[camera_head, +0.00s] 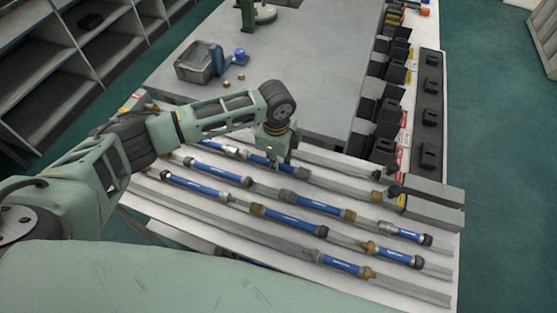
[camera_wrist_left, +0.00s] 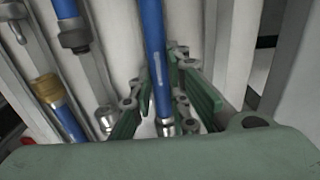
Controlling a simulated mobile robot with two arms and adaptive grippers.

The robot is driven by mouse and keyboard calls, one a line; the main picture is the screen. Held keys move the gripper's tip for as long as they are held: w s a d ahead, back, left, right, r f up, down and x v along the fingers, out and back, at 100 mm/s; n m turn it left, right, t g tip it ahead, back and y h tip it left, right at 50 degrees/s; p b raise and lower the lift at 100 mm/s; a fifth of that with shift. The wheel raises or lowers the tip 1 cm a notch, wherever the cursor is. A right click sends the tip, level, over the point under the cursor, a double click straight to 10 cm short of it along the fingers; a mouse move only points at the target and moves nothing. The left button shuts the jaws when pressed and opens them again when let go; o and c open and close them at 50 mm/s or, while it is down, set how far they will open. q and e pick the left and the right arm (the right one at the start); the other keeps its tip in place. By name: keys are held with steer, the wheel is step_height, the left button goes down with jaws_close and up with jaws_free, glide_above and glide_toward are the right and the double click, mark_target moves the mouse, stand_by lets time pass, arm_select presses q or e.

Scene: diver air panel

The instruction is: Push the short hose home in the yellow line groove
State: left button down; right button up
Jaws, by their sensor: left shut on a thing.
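My left gripper (camera_head: 278,155) reaches down from above onto a blue hose (camera_head: 262,160) in the row of hoses and grooves on the white bench. In the left wrist view the green fingers (camera_wrist_left: 167,108) stand on either side of this blue hose (camera_wrist_left: 155,50), shut on it. A silver fitting (camera_wrist_left: 165,127) shows at its near end. A yellow tag (camera_head: 402,200) stands near the right end of the grooves. The fingers hide part of the hose, so I cannot tell how deep it sits. My right gripper is not in view.
Several other blue hoses with brass, silver or black fittings lie in parallel rows, such as one (camera_head: 215,171) just in front. Black blocks (camera_head: 430,115) line the right side. A grey bin (camera_head: 196,66) stands on the grey table top (camera_head: 310,60), which is mostly clear.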

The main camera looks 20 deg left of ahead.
arm_select(q)
steer(key=shift+a+p, duration=0.4)
steer(key=shift+a, duration=0.5)
steer(key=c, duration=1.6)
jaws_free()
step_height(320, 180, up, 12)
